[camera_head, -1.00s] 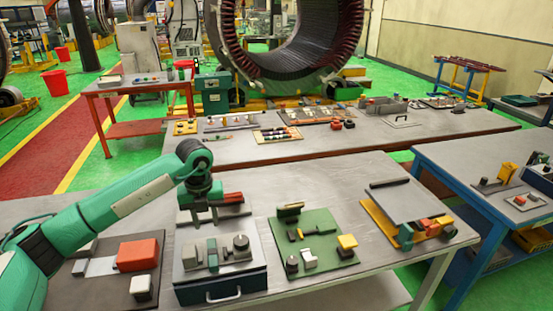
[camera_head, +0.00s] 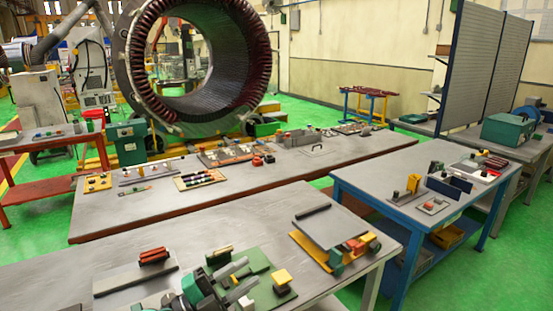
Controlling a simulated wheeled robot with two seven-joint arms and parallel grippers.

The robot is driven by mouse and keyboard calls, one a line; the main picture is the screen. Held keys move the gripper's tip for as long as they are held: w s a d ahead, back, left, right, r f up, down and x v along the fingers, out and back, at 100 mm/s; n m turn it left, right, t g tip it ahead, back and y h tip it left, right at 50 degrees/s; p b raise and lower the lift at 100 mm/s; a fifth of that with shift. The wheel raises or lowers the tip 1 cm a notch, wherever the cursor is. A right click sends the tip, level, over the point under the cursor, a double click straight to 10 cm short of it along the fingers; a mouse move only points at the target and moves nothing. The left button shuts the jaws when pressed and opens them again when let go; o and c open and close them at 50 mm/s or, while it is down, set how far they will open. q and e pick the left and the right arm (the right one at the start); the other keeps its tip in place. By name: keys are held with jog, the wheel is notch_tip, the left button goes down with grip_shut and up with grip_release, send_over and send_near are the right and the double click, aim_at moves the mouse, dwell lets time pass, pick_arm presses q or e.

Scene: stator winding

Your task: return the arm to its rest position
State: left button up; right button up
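My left gripper (camera_head: 243,277) is low at the bottom centre, over the green board (camera_head: 256,262) on the near grey table (camera_head: 70,290). Its two grey fingers point right and stand apart, with nothing visible between them. The gripper body and wrist hide part of the board and the area below. My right gripper is not in view.
A tilted grey panel (camera_head: 330,228) stands farther right. A long table (camera_head: 240,205) and a stator ring (camera_head: 150,100) lie behind.

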pick_arm(q)
jog(key=a+f+n+t+y, duration=0.4)
jog(key=a+n+t+y, duration=0.5)
jog(key=n+y, duration=0.55)
jog(key=s+a+f+n+g+y, duration=0.45)
jog(key=a+f+n, duration=0.2)
jog(key=f, duration=0.35)
jog(key=s+f+n+g, duration=0.1)
jog(key=s+f+g, duration=0.55)
jog(key=s, duration=0.35)
jog(key=s+f+n+g, duration=0.2)
jog(key=s+f+g, duration=0.4)
jog(key=s, duration=0.5)
notch_tip(320, 180, down, 32)
jog(key=s, duration=0.1)
jog(key=s+a+f+g, duration=0.1)
jog(key=s+a+f, duration=0.1)
jog(key=s+f, duration=0.7)
jog(key=s+a+f, duration=0.1)
jog(key=s+f, duration=0.9)
jog(key=f, duration=0.1)
jog(key=shift+s+a+m+g+b, duration=0.15)
jog(key=shift+a+m+g+b, duration=0.15)
jog(key=shift+a+m+g, duration=0.1)
